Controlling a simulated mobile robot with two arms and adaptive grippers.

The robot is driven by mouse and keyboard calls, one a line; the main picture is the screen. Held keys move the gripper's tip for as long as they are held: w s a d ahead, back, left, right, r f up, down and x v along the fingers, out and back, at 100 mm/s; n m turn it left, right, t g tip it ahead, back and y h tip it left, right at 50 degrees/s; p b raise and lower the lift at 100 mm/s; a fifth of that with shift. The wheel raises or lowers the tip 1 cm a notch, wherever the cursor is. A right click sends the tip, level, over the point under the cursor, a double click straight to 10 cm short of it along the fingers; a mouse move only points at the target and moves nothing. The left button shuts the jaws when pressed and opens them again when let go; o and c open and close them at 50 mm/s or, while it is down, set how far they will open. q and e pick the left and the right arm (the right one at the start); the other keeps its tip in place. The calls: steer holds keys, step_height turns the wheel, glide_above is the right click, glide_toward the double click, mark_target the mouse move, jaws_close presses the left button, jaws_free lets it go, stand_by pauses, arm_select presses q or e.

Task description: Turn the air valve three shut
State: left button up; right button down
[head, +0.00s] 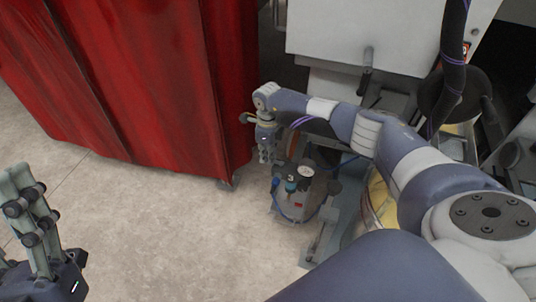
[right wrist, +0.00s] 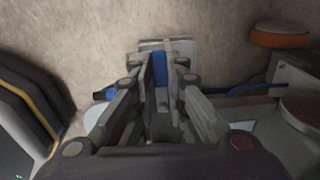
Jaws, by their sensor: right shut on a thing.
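The air unit (head: 293,208) stands low beside the machine, with a round gauge, a teal part and blue tubing. A small blue handle (head: 275,184) shows at its left side. My right gripper (head: 264,160) points down just above and left of it. In the right wrist view my right gripper (right wrist: 161,70) is shut on a blue valve handle (right wrist: 160,68), which stands upright between the fingertips. I cannot read which valve number it is. My left gripper (head: 30,195) is at the lower left, away from the unit; its finger gap is unclear.
A red curtain (head: 130,80) hangs at the left, close to my right gripper. The white machine (head: 370,35) stands behind my right arm. A dark hose (head: 450,60) hangs at the upper right. The floor (head: 170,230) in front is clear.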

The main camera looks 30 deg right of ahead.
steer(key=c, duration=1.6)
jaws_free()
steer(key=shift+r, duration=0.15)
step_height(320, 180, up, 12)
